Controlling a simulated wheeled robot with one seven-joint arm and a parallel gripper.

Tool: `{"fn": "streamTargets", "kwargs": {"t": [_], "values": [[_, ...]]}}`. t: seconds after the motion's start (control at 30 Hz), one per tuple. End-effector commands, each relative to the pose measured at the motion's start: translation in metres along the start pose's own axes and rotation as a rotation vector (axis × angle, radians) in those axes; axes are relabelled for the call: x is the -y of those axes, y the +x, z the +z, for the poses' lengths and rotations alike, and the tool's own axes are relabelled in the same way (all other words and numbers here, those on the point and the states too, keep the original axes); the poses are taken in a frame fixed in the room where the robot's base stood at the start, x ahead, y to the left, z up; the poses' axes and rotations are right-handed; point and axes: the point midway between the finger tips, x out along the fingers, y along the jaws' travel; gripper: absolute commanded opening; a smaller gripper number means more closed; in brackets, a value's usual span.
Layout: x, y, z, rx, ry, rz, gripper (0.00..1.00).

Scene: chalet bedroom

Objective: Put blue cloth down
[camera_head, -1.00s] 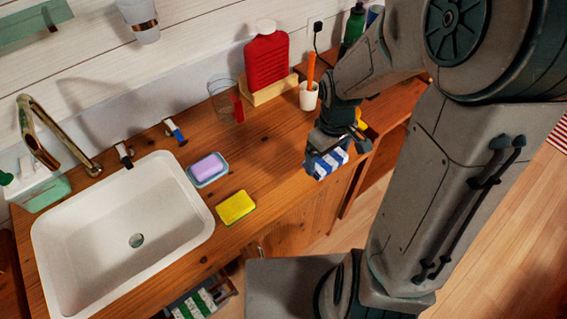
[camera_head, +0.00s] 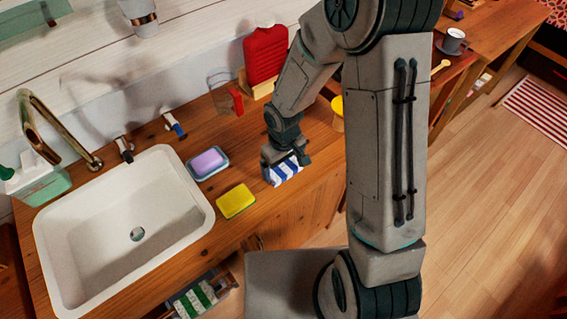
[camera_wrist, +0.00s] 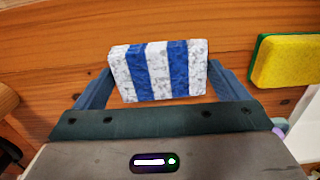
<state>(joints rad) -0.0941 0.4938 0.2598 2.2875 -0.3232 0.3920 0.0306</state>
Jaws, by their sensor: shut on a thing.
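The blue cloth (camera_head: 285,173) is a folded, blue-and-white striped block. It is at the front part of the wooden counter (camera_head: 240,180) in the head view, right of the yellow sponge. My gripper (camera_head: 286,160) is above it, pointing down and shut on it. In the wrist view the cloth (camera_wrist: 158,72) sits between the two fingers of my gripper (camera_wrist: 155,85), with the wood behind it. I cannot tell whether the cloth touches the counter.
A yellow and green sponge (camera_head: 236,201) lies left of the cloth. A purple soap in a blue dish (camera_head: 208,163) lies behind the sponge. The white sink (camera_head: 125,240) is farther left. Bare counter lies between soap and cloth.

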Motion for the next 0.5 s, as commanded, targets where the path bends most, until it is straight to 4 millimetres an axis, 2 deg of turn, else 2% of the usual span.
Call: {"fn": "streamTargets", "kwargs": {"t": [0.47, 0.5], "values": [[0.0002, 0.0097, 0.0001, 0.0, 0.0, 0.0, 0.75], [0.0002, 0.0077, 0.0001, 0.0, 0.0, 0.0, 1.0]]}}
